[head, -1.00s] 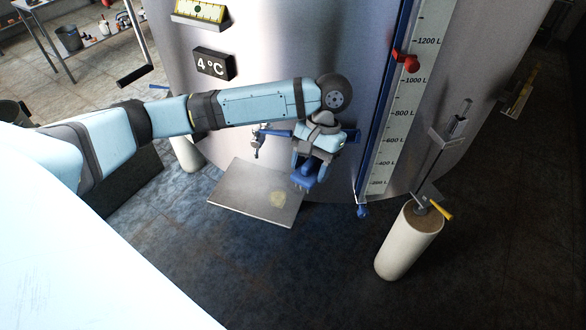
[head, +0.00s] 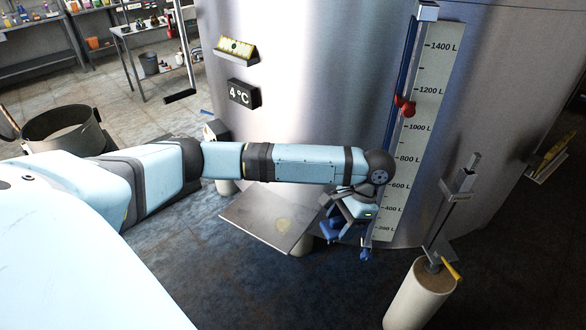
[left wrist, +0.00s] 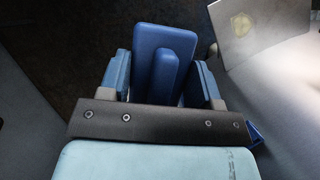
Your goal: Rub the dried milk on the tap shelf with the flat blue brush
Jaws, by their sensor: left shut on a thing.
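The tap shelf (head: 252,222) is a flat metal plate low at the front of the steel tank. A pale yellowish patch of dried milk (head: 283,225) lies near its right end; the patch also shows in the left wrist view (left wrist: 241,25). My left gripper (head: 340,229) is to the right of the shelf, apart from the patch. It is shut on the flat blue brush (left wrist: 163,62), which sits between the fingers in the left wrist view. In the head view the brush is small and partly hidden by the gripper. My right gripper is not in view.
The tank (head: 310,80) rises behind my left arm. A level scale (head: 420,130) with a red marker (head: 404,106) runs up its front. A pale cylindrical post (head: 420,294) stands at the lower right. The dark floor in front of the shelf is clear.

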